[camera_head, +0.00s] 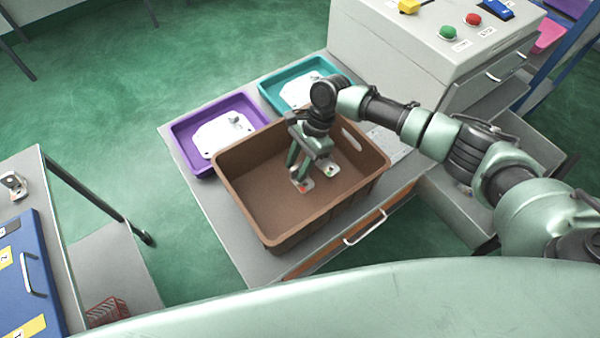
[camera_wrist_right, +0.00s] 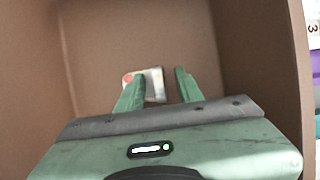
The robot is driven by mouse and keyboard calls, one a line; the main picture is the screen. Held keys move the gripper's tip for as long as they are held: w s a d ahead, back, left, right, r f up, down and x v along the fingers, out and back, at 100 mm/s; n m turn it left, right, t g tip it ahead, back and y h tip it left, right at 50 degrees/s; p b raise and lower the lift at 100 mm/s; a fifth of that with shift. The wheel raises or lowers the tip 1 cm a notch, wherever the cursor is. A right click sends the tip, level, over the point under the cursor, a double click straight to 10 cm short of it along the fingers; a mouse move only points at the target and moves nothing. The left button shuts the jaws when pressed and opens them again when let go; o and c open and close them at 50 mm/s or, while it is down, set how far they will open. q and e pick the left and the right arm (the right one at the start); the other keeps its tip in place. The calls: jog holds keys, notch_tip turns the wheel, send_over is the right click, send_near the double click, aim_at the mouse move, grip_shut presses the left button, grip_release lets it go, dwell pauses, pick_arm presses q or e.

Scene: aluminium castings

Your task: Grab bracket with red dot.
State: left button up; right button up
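The bracket with the red dot (camera_head: 304,187) lies on the floor of the brown crate (camera_head: 253,205). My right gripper (camera_head: 302,168) reaches down into the crate just above the red-dot bracket. In the right wrist view its fingers (camera_wrist_right: 160,76) are apart. The red-dot bracket (camera_wrist_right: 155,84) shows partly between them, and its red dot shows left of the left finger, which hides part of it. I cannot tell whether the fingers touch it. My left gripper is out of view.
The crate's walls stand close around my right gripper. A purple tray (camera_head: 182,140) and a teal tray (camera_head: 271,92), each with a white casting, stand behind the crate. A grey control box (camera_head: 420,45) with buttons stands at the back right. A blue case (camera_head: 40,265) lies at left.

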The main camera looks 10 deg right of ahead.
jog(key=shift+a+f, duration=0.1)
jog(key=shift+f, duration=0.05)
jog(key=shift+s, duration=0.1)
grip_shut()
